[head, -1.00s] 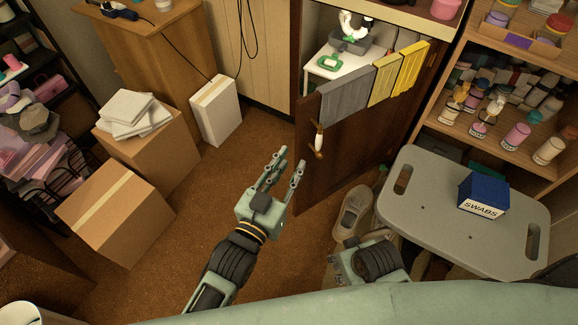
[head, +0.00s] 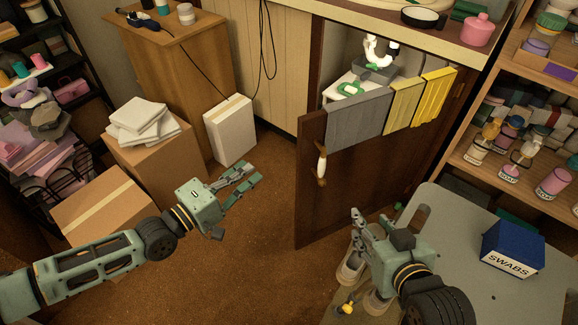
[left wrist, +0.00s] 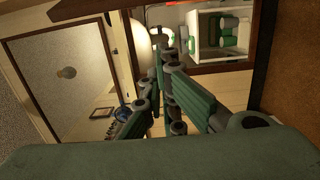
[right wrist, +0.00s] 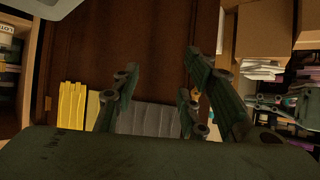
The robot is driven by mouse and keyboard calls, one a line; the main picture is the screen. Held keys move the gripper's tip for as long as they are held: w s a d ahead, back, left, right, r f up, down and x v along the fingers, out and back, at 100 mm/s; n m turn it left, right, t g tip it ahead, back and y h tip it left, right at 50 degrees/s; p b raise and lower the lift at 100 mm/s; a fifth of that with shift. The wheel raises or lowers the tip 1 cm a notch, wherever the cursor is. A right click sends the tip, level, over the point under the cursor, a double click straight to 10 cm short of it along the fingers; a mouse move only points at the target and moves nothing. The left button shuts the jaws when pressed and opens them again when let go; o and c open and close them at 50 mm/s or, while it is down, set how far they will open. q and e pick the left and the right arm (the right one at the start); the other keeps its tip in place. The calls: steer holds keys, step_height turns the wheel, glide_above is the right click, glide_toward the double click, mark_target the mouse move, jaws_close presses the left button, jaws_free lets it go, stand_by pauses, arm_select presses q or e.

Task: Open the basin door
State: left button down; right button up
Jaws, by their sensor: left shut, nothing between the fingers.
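The basin door (head: 340,190) is a dark brown wooden door, standing ajar with the cabinet inside visible behind it. Its white and brass handle (head: 321,167) is near its left edge. Grey and yellow towels (head: 358,120) hang over its top. My left gripper (head: 250,176) is left of the door, apart from it, shut and empty. My right gripper (head: 358,222) is in front of the door's lower part, below and right of the handle, with its fingers apart and empty. The door (right wrist: 160,50) and towels (right wrist: 145,119) also show in the right wrist view.
A grey table with a blue swabs box (head: 512,248) stands at right. Cardboard boxes (head: 103,208) and a tall white box (head: 230,130) stand at left. Carpet between the boxes and the door is clear.

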steer(key=w+a+r+t+y+b, duration=0.1)
steer(key=w+a+r+t, duration=0.2)
steer(key=r, duration=0.4)
arm_select(q)
steer(key=w+d+p, duration=0.1)
steer(key=w+d, duration=0.3)
steer(key=d, duration=0.4)
steer(key=shift+d, duration=0.15)
arm_select(e)
steer(key=s+d+f+g+h, duration=0.1)
steer(key=s+d+f+g, duration=0.2)
steer(key=f, duration=0.5)
steer(key=shift+s+d+g, duration=0.15)
steer(key=shift+s+g, duration=0.25)
arm_select(q)
steer(key=shift+s+d+p, duration=0.1)
steer(key=shift+p, duration=0.25)
arm_select(e)
steer(key=shift+r, duration=0.1)
